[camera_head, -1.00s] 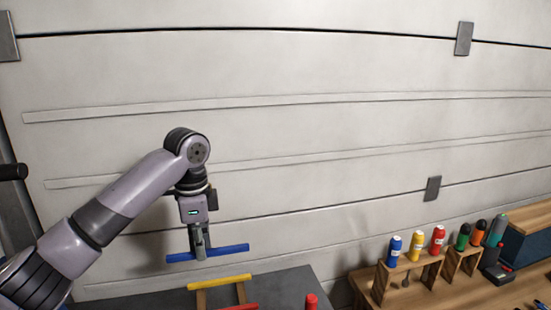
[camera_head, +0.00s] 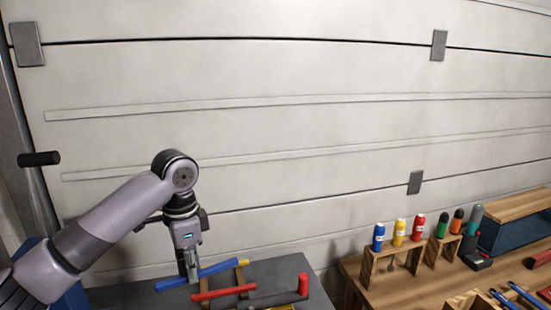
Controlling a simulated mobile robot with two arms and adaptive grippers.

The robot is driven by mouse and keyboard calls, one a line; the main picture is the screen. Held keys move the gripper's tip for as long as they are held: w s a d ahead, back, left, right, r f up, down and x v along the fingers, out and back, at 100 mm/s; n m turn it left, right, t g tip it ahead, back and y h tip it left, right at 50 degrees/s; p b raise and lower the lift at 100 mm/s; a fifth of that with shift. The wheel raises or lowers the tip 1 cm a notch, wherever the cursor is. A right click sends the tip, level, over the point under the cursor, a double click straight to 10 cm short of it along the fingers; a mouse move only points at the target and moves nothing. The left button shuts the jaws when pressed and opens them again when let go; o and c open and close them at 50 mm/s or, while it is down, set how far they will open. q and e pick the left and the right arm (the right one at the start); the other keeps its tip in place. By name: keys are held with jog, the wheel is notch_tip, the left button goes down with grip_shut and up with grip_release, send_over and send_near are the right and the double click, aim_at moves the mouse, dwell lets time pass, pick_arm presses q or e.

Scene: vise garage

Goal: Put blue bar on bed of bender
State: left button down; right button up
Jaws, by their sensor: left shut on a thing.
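I cannot tell whether the blue bar touches the rack. I cannot make out a bender or its bed with certainty. My right gripper is not in view.
A red bar (camera_head: 223,292) lies across the rack on a dark grey table (camera_head: 275,268). A red cylinder (camera_head: 303,283) stands right of it. A wooden bench (camera_head: 370,290) at right holds coloured bottles. A black handle (camera_head: 38,158) sticks out at far left.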

pick_arm(q)
jog(key=s+f+n, duration=0.4)
jog(key=s+n, duration=0.2)
jog(key=s, duration=0.4)
jog(key=s+a+f+n, duration=0.1)
jog(key=s+f+n, duration=0.4)
jog(key=s, duration=0.5)
jog(key=shift+a+f+n, duration=0.15)
jog(key=shift+n, duration=0.35)
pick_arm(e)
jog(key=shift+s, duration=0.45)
